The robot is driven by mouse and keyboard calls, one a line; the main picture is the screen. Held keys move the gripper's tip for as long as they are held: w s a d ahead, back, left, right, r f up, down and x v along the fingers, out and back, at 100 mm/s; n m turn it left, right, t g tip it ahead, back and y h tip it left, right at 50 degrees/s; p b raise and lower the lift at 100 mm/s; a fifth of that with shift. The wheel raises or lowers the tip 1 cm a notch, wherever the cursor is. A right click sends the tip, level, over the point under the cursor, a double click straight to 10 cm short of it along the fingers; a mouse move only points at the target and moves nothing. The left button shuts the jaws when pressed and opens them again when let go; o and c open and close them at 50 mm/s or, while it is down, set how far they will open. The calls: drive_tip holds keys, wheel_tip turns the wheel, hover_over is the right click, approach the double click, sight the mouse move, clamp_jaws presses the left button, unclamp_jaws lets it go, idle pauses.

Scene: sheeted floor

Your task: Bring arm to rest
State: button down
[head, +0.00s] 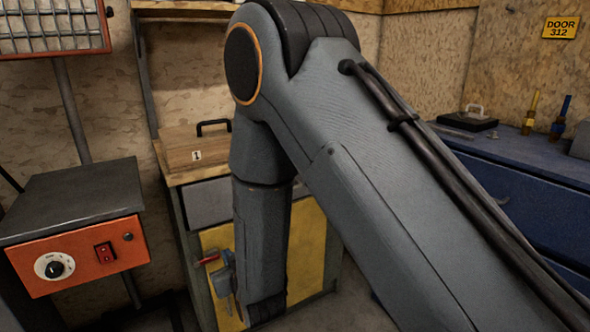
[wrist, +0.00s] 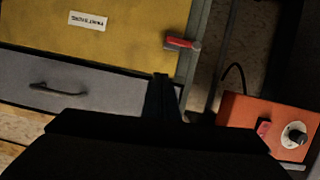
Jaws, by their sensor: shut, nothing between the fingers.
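My arm (head: 345,130) fills the middle of the head view, bent at the elbow with its forearm hanging straight down.
The yellow cabinet door (head: 311,240) has a red-handled latch (head: 208,258). A wooden box (head: 190,147) stands on the cabinet. An orange control box (head: 80,255) with dial and switch is at left, a heater (head: 50,30) above it. A blue workbench (head: 520,190) is at right.

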drive_tip(key=s+d+r+m+g+h, duration=0.1)
drive_tip(key=s+d+r+g+h, duration=0.2)
drive_tip(key=d, duration=0.5)
drive_tip(key=s+d+r+m+g+h, duration=0.1)
drive_tip(key=d+r+m+g, duration=0.1)
drive_tip(key=d+r, duration=0.45)
drive_tip(key=s+d+r+m+g+h, duration=0.1)
drive_tip(key=s+d+r+g+h, duration=0.2)
drive_tip(key=s+d, duration=0.75)
drive_tip(key=s+d+r+m+g, duration=0.1)
drive_tip(key=s+d+r+g, duration=0.25)
drive_tip(key=s+d, duration=0.65)
drive_tip(key=d+r+m+p, duration=0.2)
drive_tip(key=d+r+p, duration=0.4)
drive_tip(key=p, duration=0.8)
drive_tip(key=shift+s+d+r+m+h+p, duration=0.3)
drive_tip(key=shift+s+d+h+p, duration=0.05)
drive_tip(key=shift+s+h, duration=0.05)
drive_tip(key=shift+g, duration=0.25)
